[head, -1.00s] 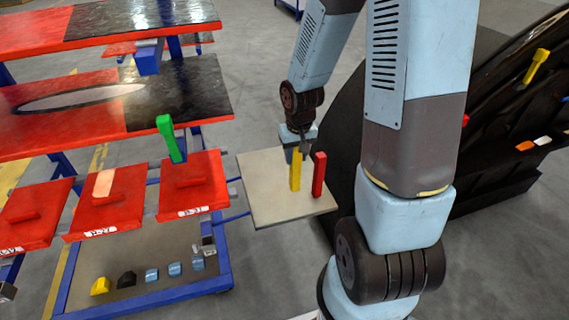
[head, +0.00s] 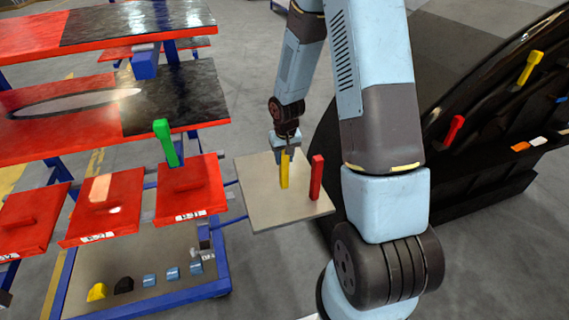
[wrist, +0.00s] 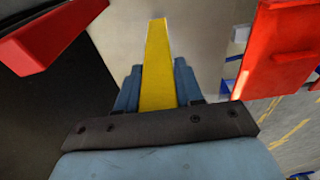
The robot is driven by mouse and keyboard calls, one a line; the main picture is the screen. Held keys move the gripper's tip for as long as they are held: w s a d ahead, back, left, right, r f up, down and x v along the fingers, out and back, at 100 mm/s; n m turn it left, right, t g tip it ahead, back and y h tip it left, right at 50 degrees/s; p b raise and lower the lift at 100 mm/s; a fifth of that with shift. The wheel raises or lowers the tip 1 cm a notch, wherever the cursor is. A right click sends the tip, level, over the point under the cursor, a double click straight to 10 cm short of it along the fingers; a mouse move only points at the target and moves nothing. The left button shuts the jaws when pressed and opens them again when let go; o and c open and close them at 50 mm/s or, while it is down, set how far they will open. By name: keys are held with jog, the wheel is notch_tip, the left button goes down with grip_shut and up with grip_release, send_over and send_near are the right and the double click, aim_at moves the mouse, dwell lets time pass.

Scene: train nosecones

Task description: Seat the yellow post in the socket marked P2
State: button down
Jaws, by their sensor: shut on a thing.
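The yellow post (head: 284,172) is upright over the left-centre of a beige board (head: 262,212) in the head view. My gripper (head: 286,150) is shut on its upper part from above. In the wrist view the yellow post (wrist: 157,50) runs between the blue fingers of my gripper (wrist: 157,88). I cannot tell whether the post's lower end touches the board. No socket mark P2 is legible in either view.
A red post (head: 317,178) stands on the board just right of the yellow post. A green post (head: 165,143) stands at a red panel on the left. A black curved shell (head: 480,110) at the right carries another yellow piece (head: 530,67) and a red piece (head: 454,130).

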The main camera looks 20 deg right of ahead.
aim_at(284, 163)
jog(key=shift+w+f, duration=0.25)
jog(key=shift+f, duration=1.6)
jog(key=c, duration=0.7)
grip_release()
